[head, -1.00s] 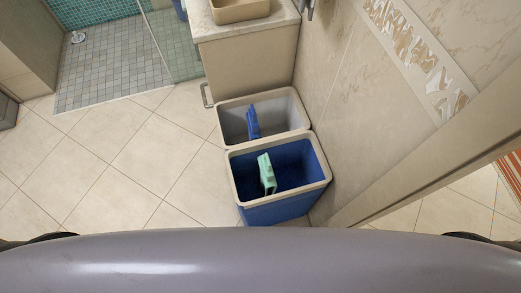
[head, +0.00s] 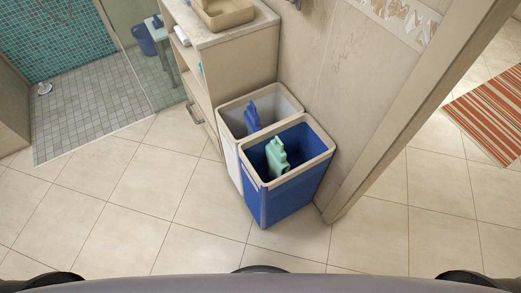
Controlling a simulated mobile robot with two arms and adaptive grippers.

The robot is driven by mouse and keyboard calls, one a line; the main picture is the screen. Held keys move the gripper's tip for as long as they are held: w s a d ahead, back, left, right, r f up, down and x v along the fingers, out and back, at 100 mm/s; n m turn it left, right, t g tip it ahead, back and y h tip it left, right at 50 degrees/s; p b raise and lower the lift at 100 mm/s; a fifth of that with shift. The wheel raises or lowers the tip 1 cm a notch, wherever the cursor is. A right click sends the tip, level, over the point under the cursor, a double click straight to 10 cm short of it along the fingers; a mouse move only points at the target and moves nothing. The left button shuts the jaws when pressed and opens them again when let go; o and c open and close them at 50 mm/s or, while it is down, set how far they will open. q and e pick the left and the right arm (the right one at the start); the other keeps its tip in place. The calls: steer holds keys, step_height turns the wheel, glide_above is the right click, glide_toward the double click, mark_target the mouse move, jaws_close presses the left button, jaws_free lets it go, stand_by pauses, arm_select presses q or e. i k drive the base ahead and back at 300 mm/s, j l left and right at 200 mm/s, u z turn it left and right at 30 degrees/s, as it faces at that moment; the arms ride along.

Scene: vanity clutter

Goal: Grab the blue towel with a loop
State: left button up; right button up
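I cannot make out a blue towel with a loop in the head view. A blue object (head: 252,117) stands inside the white bin, and it looks more like a bottle than a towel. Neither of my grippers is in view.
A blue bin (head: 290,203) holding a mint-green bottle-shaped object (head: 277,157) stands in front of the white bin (head: 231,160). The vanity (head: 237,58) carries a beige basin (head: 226,12). A wall edge is to the right, with a striped rug (head: 490,112) beyond. The tiled floor at left is clear.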

mark_target(252, 118)
steer(key=i+j+z, duration=0.25)
steer(key=j, duration=0.15)
steer(key=i+j+z, duration=0.1)
steer(key=j+z, duration=0.15)
steer(key=j, duration=0.2)
steer(key=i+j+z, duration=0.1)
steer(key=j+z, duration=0.15)
steer(key=j, duration=0.2)
steer(key=i+j+z, duration=0.1)
steer(key=j+z, duration=0.15)
steer(key=j, duration=0.25)
steer(key=k+z, duration=0.25)
steer(key=l+z, duration=0.25)
steer(key=j, duration=0.1)
